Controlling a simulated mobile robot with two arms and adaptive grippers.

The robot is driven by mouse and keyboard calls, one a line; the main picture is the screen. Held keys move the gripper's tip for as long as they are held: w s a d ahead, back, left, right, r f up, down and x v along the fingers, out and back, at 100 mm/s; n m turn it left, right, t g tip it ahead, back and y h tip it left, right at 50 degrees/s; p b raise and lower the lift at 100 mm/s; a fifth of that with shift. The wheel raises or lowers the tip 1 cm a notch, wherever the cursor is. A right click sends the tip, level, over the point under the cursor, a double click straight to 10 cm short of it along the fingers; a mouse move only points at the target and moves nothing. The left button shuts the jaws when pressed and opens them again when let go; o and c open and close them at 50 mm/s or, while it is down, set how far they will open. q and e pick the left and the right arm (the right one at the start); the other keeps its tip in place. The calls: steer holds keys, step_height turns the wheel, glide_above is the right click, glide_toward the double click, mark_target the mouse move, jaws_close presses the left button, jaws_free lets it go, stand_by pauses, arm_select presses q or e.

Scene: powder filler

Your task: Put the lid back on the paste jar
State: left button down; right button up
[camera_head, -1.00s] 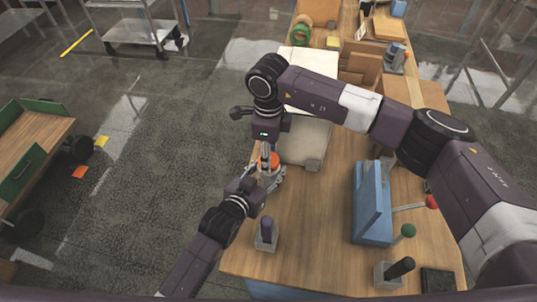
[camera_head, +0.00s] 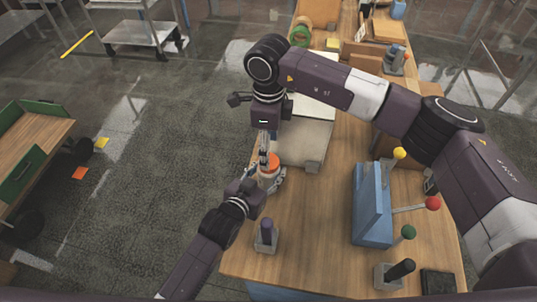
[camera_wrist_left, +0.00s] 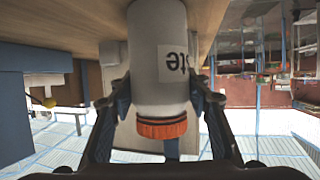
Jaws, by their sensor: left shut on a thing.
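The white paste jar (camera_wrist_left: 160,60) with a black-lettered label stands on the table between the fingers of my left gripper (camera_wrist_left: 155,98), which is shut on it. The left wrist view shows the jar upside down. The ribbed orange lid (camera_wrist_left: 162,129) is at the jar's mouth; I cannot tell whether it is fully seated. In the head view the orange lid (camera_head: 270,160) faces up, and my left gripper (camera_head: 273,182) is around the white jar below it. My right gripper (camera_head: 264,148) points down at the lid's left part; its finger gap is unclear.
A blue lever box (camera_head: 371,205) with coloured knobs stands right of the jar. A purple-handled tool in a grey holder (camera_head: 266,236) is nearer the front. A pale board (camera_head: 303,143) lies behind. Bare wood (camera_head: 315,220) lies between the jar and the box.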

step_height(320, 180, up, 8)
steer(key=shift+f, duration=0.2)
arm_select(q)
steer(key=c, duration=1)
jaws_free()
steer(key=shift+o, duration=0.2)
steer(key=v, duration=0.7)
steer(key=shift+s+a, duration=0.15)
steer(key=shift+s, duration=0.1)
